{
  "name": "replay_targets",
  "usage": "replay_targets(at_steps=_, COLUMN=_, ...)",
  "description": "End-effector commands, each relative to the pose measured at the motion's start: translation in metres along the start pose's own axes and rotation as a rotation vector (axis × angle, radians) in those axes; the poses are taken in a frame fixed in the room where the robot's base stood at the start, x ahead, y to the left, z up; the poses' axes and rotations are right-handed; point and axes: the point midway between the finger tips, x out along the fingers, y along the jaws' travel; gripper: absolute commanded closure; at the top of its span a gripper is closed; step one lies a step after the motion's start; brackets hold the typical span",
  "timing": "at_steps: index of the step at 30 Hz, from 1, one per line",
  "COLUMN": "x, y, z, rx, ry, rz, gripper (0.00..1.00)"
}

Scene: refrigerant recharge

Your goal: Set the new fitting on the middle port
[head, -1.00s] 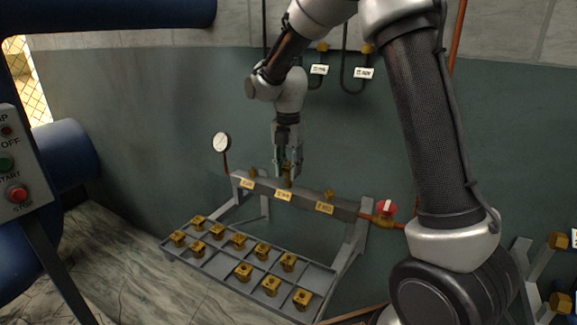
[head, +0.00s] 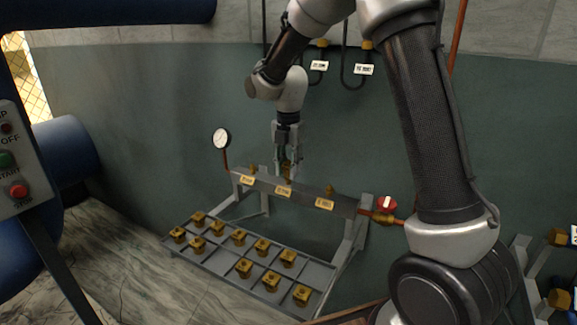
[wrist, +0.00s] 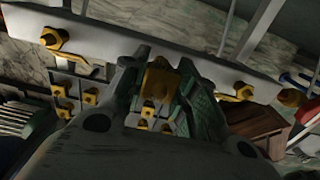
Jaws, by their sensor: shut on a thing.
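My gripper (head: 286,172) is shut on a brass fitting (wrist: 158,82), which shows between the fingers in the wrist view. In the head view the fingertips are at the middle of the grey manifold bar (head: 343,205), by the middle label (head: 283,191). The middle port is hidden behind the fingers and fitting. I cannot tell whether the fitting touches the port or stands just above it. The left port (head: 252,170) and right port (head: 329,191) show brass on either side; the left port also shows in the wrist view (wrist: 54,38).
A grey compartment tray (head: 207,268) with several brass fittings lies in front of the bar. A pressure gauge (head: 221,138) stands at the bar's left end. A red-handled valve (head: 387,203) and copper pipe are at its right end. The wall is close behind.

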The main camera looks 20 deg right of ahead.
Motion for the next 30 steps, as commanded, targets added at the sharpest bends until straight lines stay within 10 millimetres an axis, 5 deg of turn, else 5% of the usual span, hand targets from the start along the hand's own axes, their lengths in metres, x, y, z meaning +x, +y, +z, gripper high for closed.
replay_targets(at_steps=14, x=0.0061, y=0.0002, z=0.0001, rx=0.000, ry=0.000, rz=0.000, gripper=0.98)
replay_targets(at_steps=15, x=0.0067, y=0.0003, z=0.0002, rx=0.000, ry=-0.001, rz=0.001, gripper=0.69)
replay_targets(at_steps=19, x=0.0063, y=0.0003, z=0.0002, rx=0.000, ry=-0.001, rz=0.001, gripper=0.46)
replay_targets(at_steps=30, x=0.0030, y=0.0003, z=0.0001, rx=0.000, ry=-0.001, rz=0.001, gripper=0.46)
